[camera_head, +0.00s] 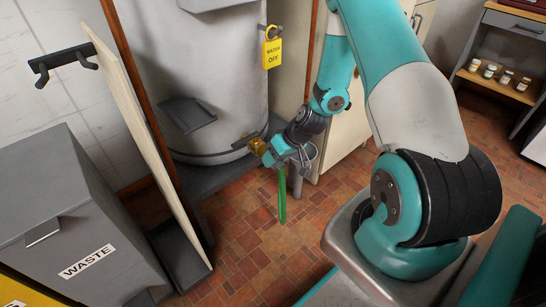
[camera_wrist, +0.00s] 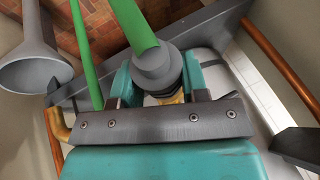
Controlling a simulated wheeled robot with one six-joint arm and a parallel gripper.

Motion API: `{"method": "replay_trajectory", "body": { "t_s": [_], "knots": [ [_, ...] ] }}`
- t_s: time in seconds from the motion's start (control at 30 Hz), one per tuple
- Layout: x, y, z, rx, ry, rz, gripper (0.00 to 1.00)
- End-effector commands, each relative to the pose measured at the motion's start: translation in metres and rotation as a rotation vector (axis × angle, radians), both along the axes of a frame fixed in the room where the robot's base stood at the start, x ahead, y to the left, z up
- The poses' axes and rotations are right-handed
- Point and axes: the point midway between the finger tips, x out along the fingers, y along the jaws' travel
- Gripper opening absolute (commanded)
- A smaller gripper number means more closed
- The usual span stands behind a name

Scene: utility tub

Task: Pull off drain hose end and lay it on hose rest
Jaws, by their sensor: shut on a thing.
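My gripper (camera_head: 283,151) is low in front of the pale tank, close to the brass drain fitting (camera_head: 258,146). In the wrist view its teal fingers (camera_wrist: 157,84) are shut around the grey collar of the drain hose end (camera_wrist: 155,66). Brass shows just beyond the collar; I cannot tell whether the collar is still on the fitting. The green hose (camera_head: 282,198) hangs below my gripper, and it also shows in the wrist view (camera_wrist: 131,22). I cannot tell for sure which part is the hose rest; a grey sloping bracket (camera_head: 187,114) is on the tank front.
A grey funnel (camera_wrist: 38,58) stands beside my gripper. A yellow tag (camera_head: 271,50) hangs on the tank. A dark two-pronged hook (camera_head: 62,62) is on the left wall. An upright board (camera_head: 130,130) and a grey waste bin (camera_head: 75,205) stand at left. The tiled floor in front is clear.

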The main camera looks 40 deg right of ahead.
Motion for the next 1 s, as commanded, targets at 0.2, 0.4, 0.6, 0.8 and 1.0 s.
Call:
{"method": "replay_trajectory", "body": {
  "t_s": [0.2,0.4,0.6,0.8,1.0],
  "knots": [
    [-0.007,-0.001,0.000,0.000,-0.001,-0.001,0.16],
    [-0.014,0.000,0.000,0.000,0.000,-0.001,0.16],
    [-0.020,0.000,0.000,0.000,0.000,-0.001,0.16],
    [-0.026,-0.001,0.000,0.000,0.000,-0.001,0.16],
    [-0.032,-0.001,0.000,0.000,0.000,-0.001,0.16]
  ]
}}
